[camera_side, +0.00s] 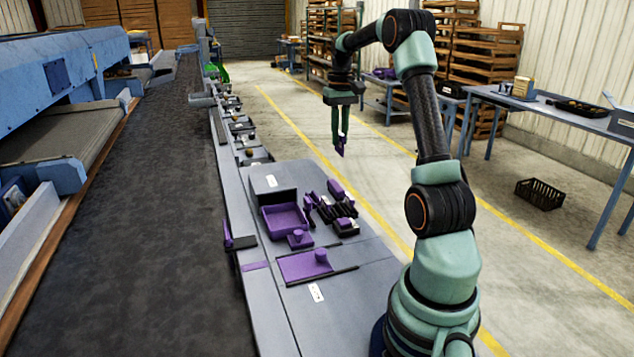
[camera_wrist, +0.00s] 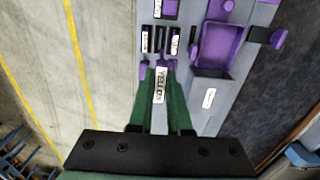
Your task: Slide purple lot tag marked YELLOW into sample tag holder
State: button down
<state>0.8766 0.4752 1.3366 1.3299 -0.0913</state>
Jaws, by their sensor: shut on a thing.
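My gripper (camera_side: 340,142) is shut on the purple lot tag (camera_side: 340,150) and holds it in the air, well above the bench. In the wrist view the tag's white label (camera_wrist: 160,86) reads YELLOW and sits between my green fingers. A row of small black holders with purple parts (camera_wrist: 160,41) lies just beyond my fingertips in the wrist picture. In the side view this dark and purple group (camera_side: 333,210) is on the bench, below my gripper. Its white labels are too small to read, so I cannot tell which one is the sample tag holder.
A purple tray (camera_side: 284,219) stands on the grey bench (camera_side: 361,267), left of the holders. A purple plate with a knob (camera_side: 306,264) lies nearer the front. A dark conveyor belt (camera_side: 130,220) runs along the left.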

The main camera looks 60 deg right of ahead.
jog(key=shift+w+d+f, duration=0.15)
jog(key=shift+w, duration=0.2)
jog(key=shift+w+d+f, duration=0.45)
jog(key=shift+w+f, duration=1)
jog(key=shift+f, duration=1.25)
jog(key=shift+w+d+f, duration=0.5)
jog(key=shift+w+f, duration=0.95)
jog(key=shift+f, duration=1.25)
jog(key=shift+w+d+f, duration=0.45)
jog(key=shift+w+f, duration=1)
jog(key=shift+f, duration=1.25)
jog(key=shift+f, duration=1.45)
jog(key=shift+c, duration=2.3)
grip_release()
notch_tip(320, 180, up, 7)
